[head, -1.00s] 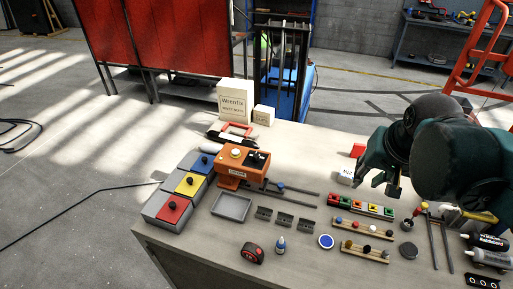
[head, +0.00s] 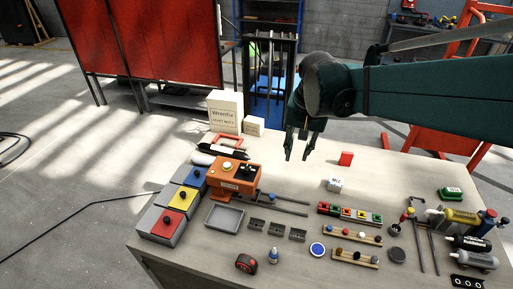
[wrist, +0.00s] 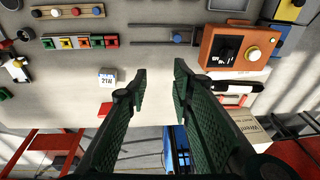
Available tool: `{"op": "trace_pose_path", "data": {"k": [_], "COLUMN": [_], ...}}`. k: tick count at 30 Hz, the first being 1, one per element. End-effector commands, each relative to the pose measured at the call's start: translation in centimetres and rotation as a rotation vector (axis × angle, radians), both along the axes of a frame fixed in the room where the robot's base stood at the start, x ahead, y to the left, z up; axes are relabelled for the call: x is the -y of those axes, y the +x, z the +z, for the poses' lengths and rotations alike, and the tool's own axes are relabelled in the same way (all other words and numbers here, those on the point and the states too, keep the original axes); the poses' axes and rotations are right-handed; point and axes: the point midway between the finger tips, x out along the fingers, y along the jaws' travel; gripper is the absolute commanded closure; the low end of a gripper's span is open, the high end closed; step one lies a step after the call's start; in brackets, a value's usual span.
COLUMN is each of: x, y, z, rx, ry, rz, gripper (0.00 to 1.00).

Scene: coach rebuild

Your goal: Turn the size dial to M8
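The orange machine (head: 229,180) stands on the table left of the middle. Its top has a pale round button (head: 227,167) and a black panel (head: 246,173) with small white marks, too small to read. The panel also shows in the wrist view (wrist: 224,49). I cannot tell for sure which part is the size dial, nor its setting. My gripper (head: 298,157) is open and empty, pointing down above the back of the table, right of the machine. In the wrist view its fingers (wrist: 160,72) are apart, with bare table between the tips.
A white lettered cube (head: 335,185) and a red block (head: 346,158) lie right of my gripper. Two rails (head: 285,201) extend right from the machine. Cardboard boxes (head: 226,112) stand behind it. A grey tray (head: 225,217) and lidded bins (head: 182,197) lie in front and left.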

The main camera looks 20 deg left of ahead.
Motion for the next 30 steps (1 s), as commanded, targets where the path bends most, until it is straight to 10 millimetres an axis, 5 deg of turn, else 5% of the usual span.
{"op": "trace_pose_path", "data": {"k": [21, 30], "x": [-15.4, -18.2], "y": [3.3, 3.4], "z": [-4.0, -5.3], "rx": [-0.148, -0.173], "ry": [-0.063, -0.079], "rz": [0.003, 0.000], "gripper": [0.76, 0.76]}}
